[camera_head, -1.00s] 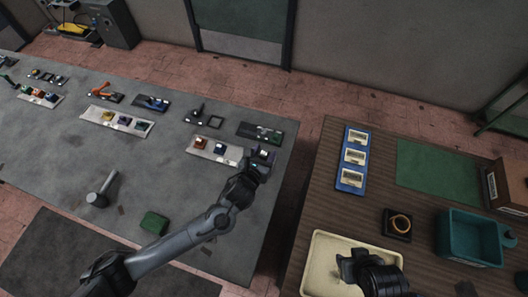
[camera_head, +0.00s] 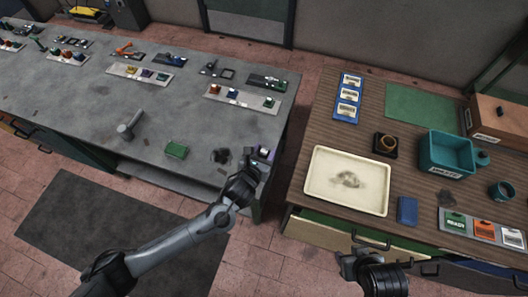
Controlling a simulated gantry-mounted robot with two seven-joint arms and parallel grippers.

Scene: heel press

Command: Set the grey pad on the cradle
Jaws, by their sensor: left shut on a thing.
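My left gripper (camera_head: 258,160) shows before the front right corner of the grey table (camera_head: 75,105). It is shut on a small dark thing (camera_head: 265,152) with a purplish face, mostly hidden by the fingers. I cannot tell for sure that this is the grey pad. I cannot single out the cradle; several small black fixtures, one a square frame (camera_head: 227,73), stand at the back of the grey table. My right gripper (camera_head: 353,262) is low in front of the wooden table; its fingers are too unclear to read as open or shut.
A pale strip (camera_head: 250,99) bears coloured blocks. A green block (camera_head: 177,149) and a grey hammer-like tool (camera_head: 131,124) lie on the grey table. A cream tray (camera_head: 320,195), teal bin (camera_head: 447,157) and blue block (camera_head: 407,210) are on the wooden table. A floor gap separates the tables.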

